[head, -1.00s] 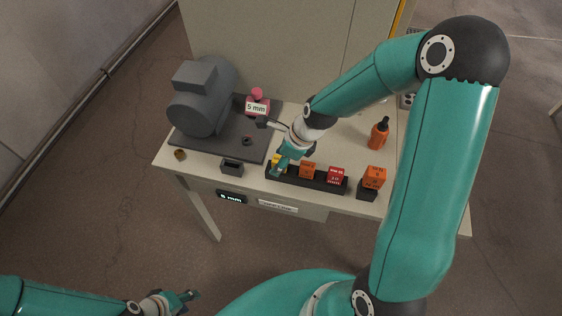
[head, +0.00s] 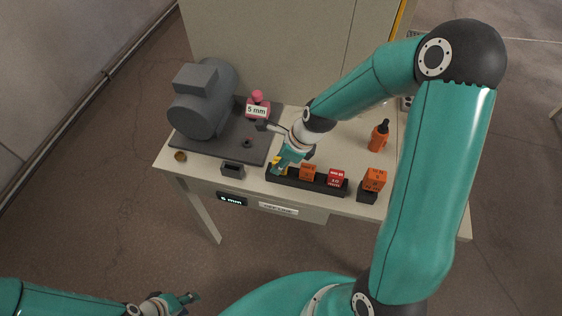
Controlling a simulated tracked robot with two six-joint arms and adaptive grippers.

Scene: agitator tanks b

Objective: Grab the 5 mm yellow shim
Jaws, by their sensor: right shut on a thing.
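The yellow shim (head: 277,168) is a small yellow block at the left end of a dark rack (head: 318,184) on the table. My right gripper (head: 279,165) is shut on it, just above or at the rack's left slot; the fingers hide much of it, and I cannot tell whether it is clear of the rack. An orange shim (head: 308,172) and a red shim (head: 336,178) stand in the same rack. My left gripper (head: 191,299) is at the lower left, away from the table; its fingers are too small to judge.
A grey motor (head: 203,98) sits on a dark plate at the left, with a pink item (head: 258,101) behind a "5 mm" label (head: 257,112). A small dark holder (head: 233,170), an orange block (head: 374,180) on a stand and an orange bottle (head: 379,136) are on the table.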

